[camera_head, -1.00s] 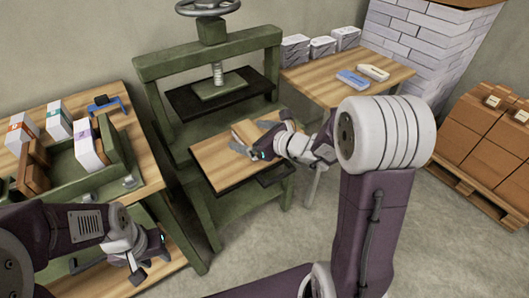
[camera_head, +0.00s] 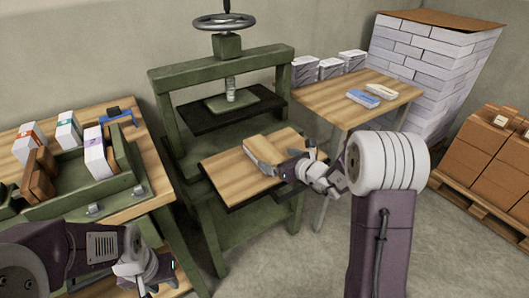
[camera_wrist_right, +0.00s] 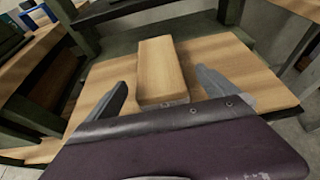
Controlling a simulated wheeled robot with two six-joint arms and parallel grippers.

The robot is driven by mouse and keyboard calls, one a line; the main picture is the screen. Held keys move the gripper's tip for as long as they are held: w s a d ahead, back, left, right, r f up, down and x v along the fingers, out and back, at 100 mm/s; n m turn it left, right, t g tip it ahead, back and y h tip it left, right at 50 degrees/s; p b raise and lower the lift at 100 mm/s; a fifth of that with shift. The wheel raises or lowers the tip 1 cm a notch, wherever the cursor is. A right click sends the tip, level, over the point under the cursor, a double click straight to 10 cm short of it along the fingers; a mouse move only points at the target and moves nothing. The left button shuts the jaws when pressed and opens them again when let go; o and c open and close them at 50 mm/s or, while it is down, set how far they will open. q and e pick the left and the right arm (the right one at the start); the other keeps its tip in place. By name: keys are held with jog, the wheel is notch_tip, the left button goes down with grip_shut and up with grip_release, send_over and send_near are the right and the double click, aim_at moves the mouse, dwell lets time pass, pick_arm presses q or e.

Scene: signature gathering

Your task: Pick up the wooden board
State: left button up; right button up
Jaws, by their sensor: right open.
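A small light wooden board (camera_head: 262,150) lies on a larger wooden slab (camera_head: 228,178) on the bed of the green press. In the right wrist view the board (camera_wrist_right: 158,62) lies lengthwise ahead, its near end between the fingers. My right gripper (camera_wrist_right: 162,78) is open, with one finger on each side of that end and gaps visible on both sides. In the head view my right gripper (camera_head: 283,161) is at the board's near right end. My left gripper (camera_head: 168,268) is low beside the left bench, away from the board; its jaws are unclear.
The press's dark plate (camera_head: 215,118) hangs above the slab behind the board. A left bench (camera_head: 160,186) holds a green tray with paper stacks. A right table (camera_head: 340,105) holds white stacks and a blue item. Boxes stand on a pallet at right.

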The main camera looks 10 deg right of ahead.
aim_at(270, 154)
jog(key=x, duration=0.4)
jog(key=shift+w+a, duration=0.15)
jog(key=shift+w, duration=0.15)
jog(key=shift+s+r, duration=0.1)
jog(key=shift+s, duration=0.05)
jog(key=shift+c, duration=0.9)
jog(key=c, duration=1.5)
jog(key=shift+o, duration=0.2)
jog(key=shift+r, duration=0.15)
jog(key=r+p, duration=0.1)
jog(key=r, duration=0.1)
jog(key=d+r, duration=0.1)
jog(key=r, duration=0.2)
jog(key=shift+p, duration=0.4)
jog(key=d+r+p, duration=0.3)
jog(key=d+r, duration=0.2)
jog(key=d, duration=0.5)
jog(key=shift+s+d+r, duration=0.3)
jog(key=shift+d+r, duration=0.05)
